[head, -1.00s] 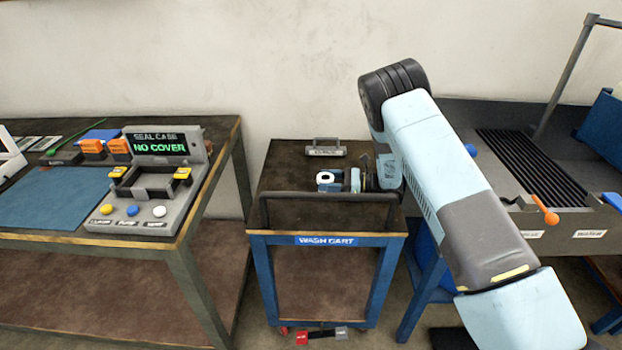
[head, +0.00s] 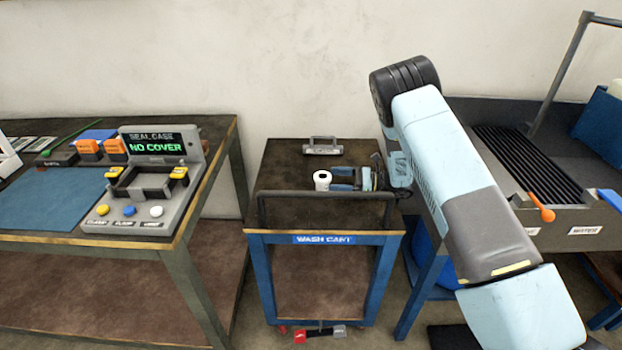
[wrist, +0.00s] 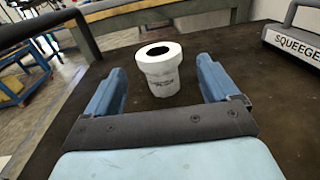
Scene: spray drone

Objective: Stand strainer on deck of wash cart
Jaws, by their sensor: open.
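The strainer (head: 322,180) is a white cylinder with a wider collar and a dark round opening on top. It stands upright on the dark deck (head: 279,180) of the wash cart. In the wrist view the strainer (wrist: 160,70) stands just beyond and between my two blue fingers, with a gap on both sides. My gripper (head: 342,180) is open and empty, to the right of the strainer in the head view and low over the deck. The fingers also show in the wrist view (wrist: 160,85).
A holder labelled SQUEEGEE (wrist: 292,42) stands at the back of the deck. The cart's rail (head: 325,194) runs along its front edge. A bench with a seal case station (head: 150,190) is at left, and a sink unit (head: 500,160) at right. The deck's left side is clear.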

